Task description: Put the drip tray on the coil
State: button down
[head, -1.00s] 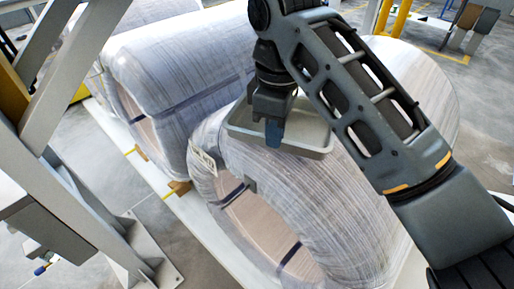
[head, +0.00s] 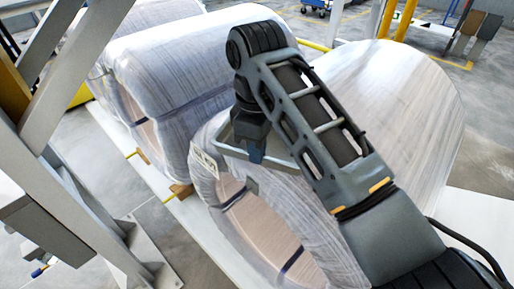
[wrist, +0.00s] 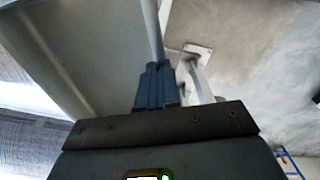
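My gripper (head: 256,151) is shut on the wall of the grey drip tray (head: 228,149), with its blue fingertips pinching the rim. In the wrist view the fingers (wrist: 155,86) clasp the tray wall, and the tray (wrist: 85,50) extends to the upper left. The near wrapped coil (head: 400,100) lies on its side. The tray appears over the coil's upper left edge, by the white label; I cannot tell whether it touches the wrap. My arm hides part of the tray and coil.
A second wrapped coil (head: 175,75) lies behind to the left, close to the near one. A grey steel frame (head: 70,90) with a foot plate stands at the left. Both coils rest on a pale base (head: 205,245). A yellow rail (head: 312,44) runs behind.

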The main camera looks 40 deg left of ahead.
jog(key=shift+f, duration=0.1)
jog(key=c, duration=1.8)
grip_release()
jog(key=o, duration=0.4)
jog(key=shift+o, duration=0.2)
notch_tip(320, 180, up, 12)
jog(key=p, duration=0.2)
